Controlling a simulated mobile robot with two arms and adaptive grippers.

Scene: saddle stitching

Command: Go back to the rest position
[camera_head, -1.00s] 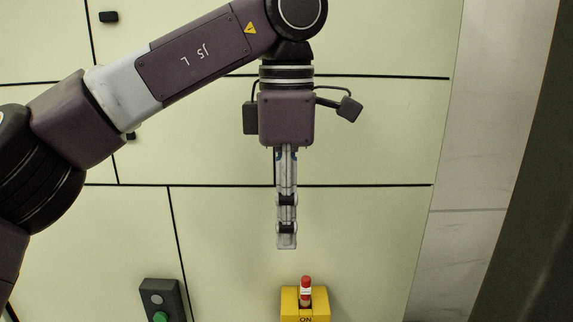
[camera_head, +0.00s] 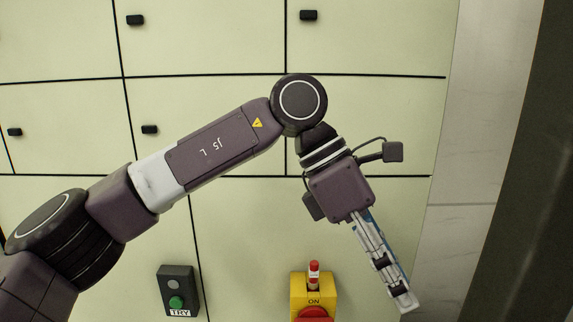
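My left gripper (camera_head: 404,303) hangs at the end of my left arm, which comes in from the left. It points down and to the right, in front of the pale green panels, to the right of the yellow switch box. It is seen edge-on, so the gap between its fingers does not show. I see nothing held in it. My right gripper is not in the picture.
A yellow box (camera_head: 298,283) marked ON, with a red-tipped lever (camera_head: 314,270) and a red button (camera_head: 315,314), is at the bottom. A dark box (camera_head: 177,283) with a green button stands left of it. Green panels (camera_head: 240,45) with black knobs fill the background.

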